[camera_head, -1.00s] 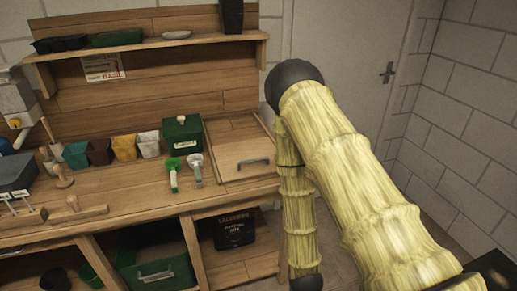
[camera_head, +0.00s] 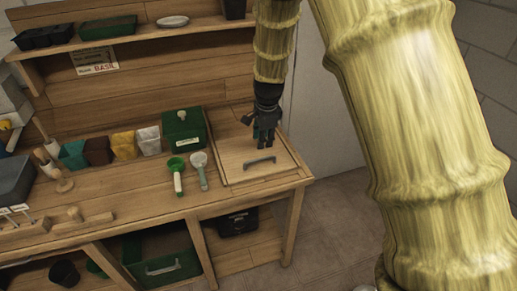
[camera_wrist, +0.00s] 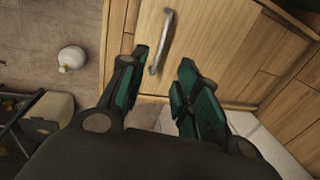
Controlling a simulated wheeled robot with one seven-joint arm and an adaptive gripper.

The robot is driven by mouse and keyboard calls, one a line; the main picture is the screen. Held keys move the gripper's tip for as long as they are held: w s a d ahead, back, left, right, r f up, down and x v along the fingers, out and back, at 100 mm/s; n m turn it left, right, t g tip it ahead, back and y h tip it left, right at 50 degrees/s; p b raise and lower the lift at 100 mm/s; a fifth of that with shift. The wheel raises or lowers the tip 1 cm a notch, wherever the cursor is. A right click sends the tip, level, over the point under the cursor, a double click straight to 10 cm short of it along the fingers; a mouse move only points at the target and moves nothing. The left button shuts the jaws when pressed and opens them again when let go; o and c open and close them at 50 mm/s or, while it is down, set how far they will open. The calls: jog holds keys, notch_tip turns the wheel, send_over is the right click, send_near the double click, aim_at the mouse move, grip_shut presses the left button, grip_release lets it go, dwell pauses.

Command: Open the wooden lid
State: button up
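The wooden lid (camera_head: 235,160) lies flat and closed at the right end of the workbench. A grey bar handle (camera_head: 260,160) is fixed near its front edge. In the wrist view the handle (camera_wrist: 161,42) runs up and down the picture on the lid (camera_wrist: 195,50), ahead of the fingers and between their lines. My gripper (camera_head: 264,143) points down above the lid, behind the handle in the head view. In the wrist view my gripper (camera_wrist: 160,85) is open and empty, with a wide gap between its dark green fingertips. It does not hold the handle.
Left of the lid are a green box (camera_head: 183,130), a green scoop (camera_head: 176,176) and a white-grey scoop (camera_head: 199,170). Several coloured pots stand further left. A shelf (camera_head: 130,37) runs along the back board. The floor (camera_head: 330,215) right of the bench is clear.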

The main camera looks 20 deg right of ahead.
jog(key=shift+w+f+p, duration=0.35)
jog(key=shift+f+p, duration=0.15)
jog(key=shift+f, duration=1.2)
jog(key=shift+w+f+p, duration=0.3)
jog(key=shift+f+p, duration=0.25)
jog(key=shift+f, duration=1.15)
jog(key=shift+w+f+p, duration=0.35)
jog(key=shift+f+p, duration=0.15)
jog(key=shift+f, duration=1.2)
grip_shut()
